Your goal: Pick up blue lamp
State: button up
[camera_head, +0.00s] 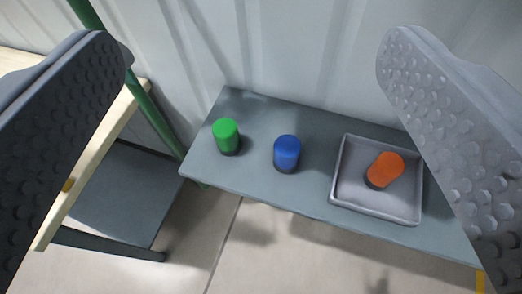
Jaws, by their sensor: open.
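The blue lamp (287,152) is a short upright cylinder with a blue top and a dark base. It stands on a grey table (320,203), between a green lamp and a grey tray. My gripper (255,55) is open, with one dark studded finger at the left edge of the view and a lighter grey one at the right. The blue lamp shows in the gap between the fingers, beyond them, and nothing is held.
The green lamp (226,136) stands left of the blue one. An orange lamp (385,170) is in the grey tray (374,213) to the right. A corrugated wall (290,50) rises behind the table. At left are a green pole (150,105) and a wooden-edged surface (95,165).

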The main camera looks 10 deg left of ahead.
jog(key=w+a+f, duration=0.4)
jog(key=w+f, duration=0.3)
jog(key=f, duration=0.3)
jog(key=m+g+h+p, duration=0.3)
jog(key=m+h, duration=0.1)
jog(key=h, duration=0.1)
send_near(283, 161)
jog(key=x, duration=0.8)
jog(key=shift+s+f, duration=0.15)
jog(key=shift+f, duration=0.05)
jog(key=shift+x, duration=2.85)
jog(key=shift+r, duration=0.25)
jog(key=c, duration=1.1)
